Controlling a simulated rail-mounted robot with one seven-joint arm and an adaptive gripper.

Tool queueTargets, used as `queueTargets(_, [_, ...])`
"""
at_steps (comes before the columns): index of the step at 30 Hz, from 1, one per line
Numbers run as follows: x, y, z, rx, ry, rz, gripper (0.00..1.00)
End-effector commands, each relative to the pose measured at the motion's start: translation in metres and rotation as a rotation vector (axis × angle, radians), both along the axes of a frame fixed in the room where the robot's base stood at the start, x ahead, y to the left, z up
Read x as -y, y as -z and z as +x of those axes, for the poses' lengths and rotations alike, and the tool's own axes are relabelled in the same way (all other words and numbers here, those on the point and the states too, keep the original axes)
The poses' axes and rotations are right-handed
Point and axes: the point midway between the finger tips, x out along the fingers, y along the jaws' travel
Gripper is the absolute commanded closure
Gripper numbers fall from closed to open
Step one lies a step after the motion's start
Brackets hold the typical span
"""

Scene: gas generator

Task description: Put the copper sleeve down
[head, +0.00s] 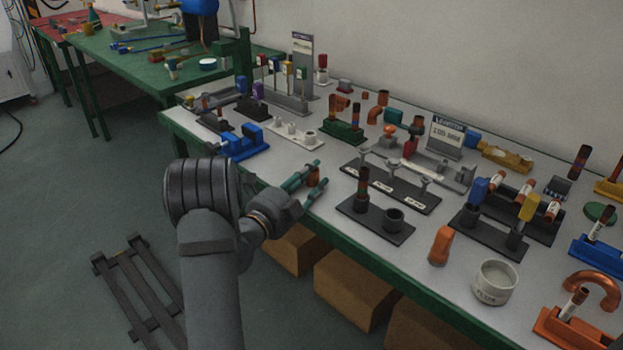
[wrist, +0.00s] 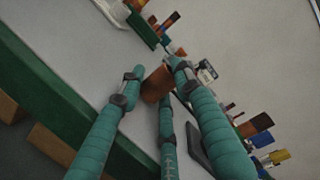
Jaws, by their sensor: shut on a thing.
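The copper sleeve (wrist: 157,84) is a short copper-brown cylinder between the teal fingers of my gripper (wrist: 153,78) in the wrist view. In the head view the sleeve (head: 313,176) shows small between the fingertips of my gripper (head: 315,180), near the front edge of the table. My gripper is shut on the sleeve. The fingers hide part of it. I cannot tell whether its lower end touches the tabletop.
The grey tabletop (head: 300,205) has a green front edge (head: 385,255). A black base with two cups (head: 375,220) stands just right of my gripper. A black rack with several posts (head: 390,188) is behind it. A white rack (head: 292,135) stands behind left. Cardboard boxes (head: 355,287) are below.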

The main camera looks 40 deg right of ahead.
Motion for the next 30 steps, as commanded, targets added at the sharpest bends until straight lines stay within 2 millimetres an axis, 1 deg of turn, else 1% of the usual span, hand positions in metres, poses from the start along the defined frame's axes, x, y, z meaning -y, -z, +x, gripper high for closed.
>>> queueTargets(14, [-0.0002,0.0067,-0.0006,-0.001,0.001,0.003,0.93])
queueTargets(15, [-0.0002,0.0072,-0.0007,-0.001,0.001,0.005,0.66])
queueTargets(24, [0.0000,0.0101,-0.0021,-0.004,0.004,0.010,0.48])
queueTargets(30, [0.0002,0.0099,-0.0031,-0.007,0.007,0.013,0.48])
